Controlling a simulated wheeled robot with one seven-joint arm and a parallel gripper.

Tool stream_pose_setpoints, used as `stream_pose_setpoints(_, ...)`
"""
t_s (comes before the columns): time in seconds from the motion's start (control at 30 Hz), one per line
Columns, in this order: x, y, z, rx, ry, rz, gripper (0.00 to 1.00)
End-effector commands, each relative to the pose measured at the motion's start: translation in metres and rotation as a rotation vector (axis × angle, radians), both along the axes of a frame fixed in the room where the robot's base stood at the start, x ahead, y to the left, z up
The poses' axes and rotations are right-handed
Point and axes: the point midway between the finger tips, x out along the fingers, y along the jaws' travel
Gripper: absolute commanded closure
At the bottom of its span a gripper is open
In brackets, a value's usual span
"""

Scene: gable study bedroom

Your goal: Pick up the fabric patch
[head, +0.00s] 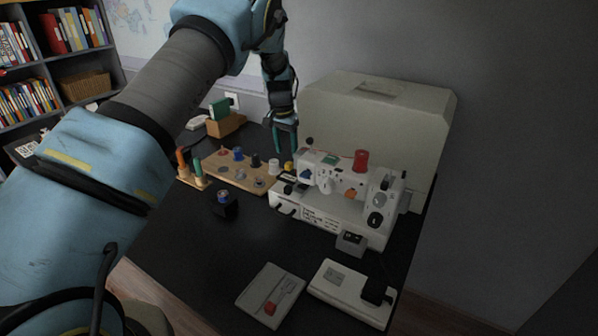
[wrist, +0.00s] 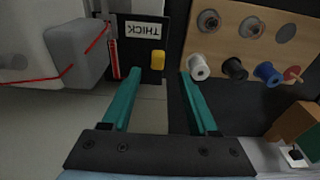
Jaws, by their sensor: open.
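A dark flat piece with a white label reading THICK (wrist: 128,58) lies beside the sewing machine in the wrist view; it may be the fabric patch, but I cannot tell for sure. A yellow tab (wrist: 157,60) sits at its edge and also shows in the head view (head: 288,166). In the head view the dark piece (head: 287,178) is small, at the machine's left end. My gripper (head: 285,150) points down above this area, open and empty. In the wrist view its teal fingers (wrist: 160,75) are apart, with the yellow tab between and just beyond their tips.
The white sewing machine (head: 322,212) stands close on the right, with a large beige case (head: 385,120) behind it. A wooden spool board (head: 222,172) with several spools is to the left. A grey pad (head: 258,284) and white pedal (head: 336,281) lie in front.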

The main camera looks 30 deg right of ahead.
Motion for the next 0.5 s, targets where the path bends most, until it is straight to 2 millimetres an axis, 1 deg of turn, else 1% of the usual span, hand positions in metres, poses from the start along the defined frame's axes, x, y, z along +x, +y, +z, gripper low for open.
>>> stream_pose_setpoints(0.17,-0.004,-0.002,-0.021,0.004,0.002,-0.001,0.40)
stream_pose_setpoints(0.2,-0.003,-0.003,-0.028,0.003,0.002,0.000,0.40)
stream_pose_setpoints(0.3,-0.002,-0.004,-0.038,0.002,0.000,0.000,0.40)
stream_pose_setpoints(0.4,-0.001,-0.005,-0.044,0.001,0.000,0.001,0.40)
stream_pose_setpoints(0.5,-0.001,-0.005,-0.045,0.000,-0.001,0.001,0.40)
